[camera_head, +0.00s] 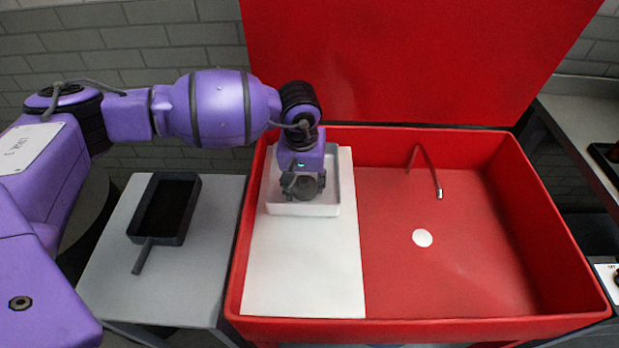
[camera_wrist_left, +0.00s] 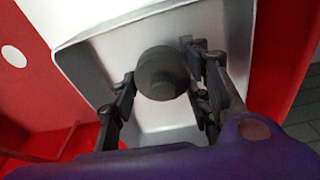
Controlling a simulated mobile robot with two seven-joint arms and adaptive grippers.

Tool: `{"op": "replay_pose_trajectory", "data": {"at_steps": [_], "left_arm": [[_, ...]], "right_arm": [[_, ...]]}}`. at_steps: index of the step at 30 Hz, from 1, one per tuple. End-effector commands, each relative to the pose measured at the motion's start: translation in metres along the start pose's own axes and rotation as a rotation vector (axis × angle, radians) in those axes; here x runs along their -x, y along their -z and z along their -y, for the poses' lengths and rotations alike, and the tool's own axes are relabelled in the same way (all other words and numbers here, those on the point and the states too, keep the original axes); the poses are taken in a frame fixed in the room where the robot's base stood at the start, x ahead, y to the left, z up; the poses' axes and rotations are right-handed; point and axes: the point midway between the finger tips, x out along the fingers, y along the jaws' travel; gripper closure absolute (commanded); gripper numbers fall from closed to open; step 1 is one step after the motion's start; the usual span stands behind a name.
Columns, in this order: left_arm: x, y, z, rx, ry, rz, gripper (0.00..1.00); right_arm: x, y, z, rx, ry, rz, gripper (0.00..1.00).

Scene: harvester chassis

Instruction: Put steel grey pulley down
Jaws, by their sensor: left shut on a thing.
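The steel grey pulley (camera_head: 305,187) is a dark grey round part held between the fingers of my left gripper (camera_head: 303,184). In the left wrist view the pulley (camera_wrist_left: 163,73) sits between the two black fingers of the gripper (camera_wrist_left: 160,85), which are shut on it. The gripper points down over a white tray (camera_head: 310,211), and the tray's inside shows around the pulley in the left wrist view (camera_wrist_left: 98,68). I cannot tell whether the pulley touches the tray floor. My right gripper is not in view.
The tray sits on a white board (camera_head: 305,275) at the left of a red sink-like basin (camera_head: 475,270). A thin curved tap (camera_head: 430,168) and a white disc (camera_head: 422,238) are in the basin. A dark pan (camera_head: 165,208) lies on a grey side table (camera_head: 205,270). A tall red panel (camera_head: 420,60) stands behind.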

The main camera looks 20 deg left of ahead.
Motion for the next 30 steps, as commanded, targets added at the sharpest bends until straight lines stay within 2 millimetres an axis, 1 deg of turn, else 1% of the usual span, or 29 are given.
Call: {"op": "replay_pose_trajectory", "data": {"at_steps": [6,7,10,11,19,22,23,26,30], "left_arm": [[-0.005,-0.001,0.0,0.0,0.0,0.001,0.97],[-0.004,-0.001,0.0,0.0,0.001,0.002,0.52],[-0.004,-0.001,0.0,0.0,0.0,0.001,0.39],[-0.004,-0.001,0.0,0.0,0.0,0.001,0.37],[-0.003,-0.001,0.0,0.0,0.0,0.001,0.37],[0.003,0.0,0.0,0.0,0.0,-0.001,0.37],[0.004,0.001,0.0,0.0,-0.001,-0.001,0.37],[0.018,0.001,-0.001,-0.002,-0.002,-0.002,0.37],[0.048,0.001,0.0,-0.001,-0.001,-0.003,0.37]], "right_arm": [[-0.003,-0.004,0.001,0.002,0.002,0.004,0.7],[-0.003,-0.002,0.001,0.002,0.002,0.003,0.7],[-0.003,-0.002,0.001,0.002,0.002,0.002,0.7],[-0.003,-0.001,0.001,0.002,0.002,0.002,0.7],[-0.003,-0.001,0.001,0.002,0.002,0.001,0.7],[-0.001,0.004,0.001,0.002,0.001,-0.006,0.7],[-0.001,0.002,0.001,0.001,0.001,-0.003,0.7],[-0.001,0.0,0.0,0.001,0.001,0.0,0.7],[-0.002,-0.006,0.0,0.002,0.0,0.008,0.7]]}}
